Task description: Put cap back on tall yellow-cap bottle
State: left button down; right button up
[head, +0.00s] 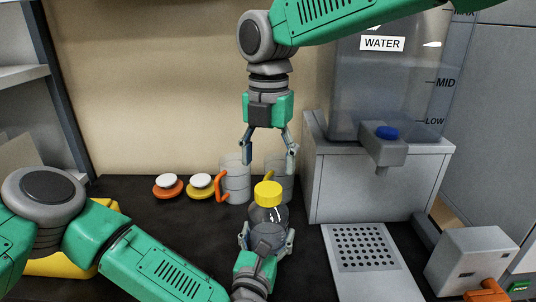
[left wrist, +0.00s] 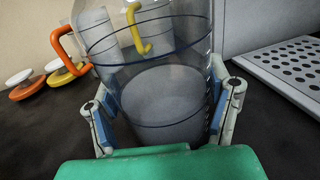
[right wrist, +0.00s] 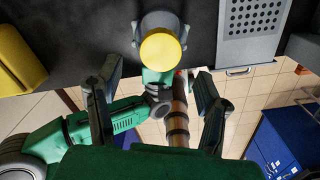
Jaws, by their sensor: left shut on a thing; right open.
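The clear bottle (head: 280,213) stands upright at the middle of the dark worktop, with the yellow cap (head: 268,193) on its top; I cannot tell whether the cap is tight. The cap also shows from above in the right wrist view (right wrist: 161,48). My left gripper (head: 267,236) is shut around the bottle's body. In the left wrist view the bottle (left wrist: 165,90) sits between its fingers, with greyish contents and dark ring lines, and its top is out of frame. My right gripper (head: 270,150) points down, open and empty, above the cap and apart from it.
Two clear mugs, one with an orange handle (head: 222,186), stand behind the bottle. An orange lid (head: 168,190) and a yellow lid (head: 200,190) lie left of them. A water dispenser (head: 375,180) with a perforated tray (head: 367,248) stands right. A yellow container (head: 65,264) is left.

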aim_at(266, 187)
notch_tip(266, 187, down, 7)
jog(key=shift+f, duration=0.1)
dwell(0.3)
jog(key=c, duration=1.2)
jog(key=m, duration=0.5)
jog(key=shift+m, duration=0.3)
jog(key=m, duration=0.4)
jog(key=shift+a+m, duration=0.15)
jog(key=shift+m, duration=0.15)
jog(key=m, duration=0.3)
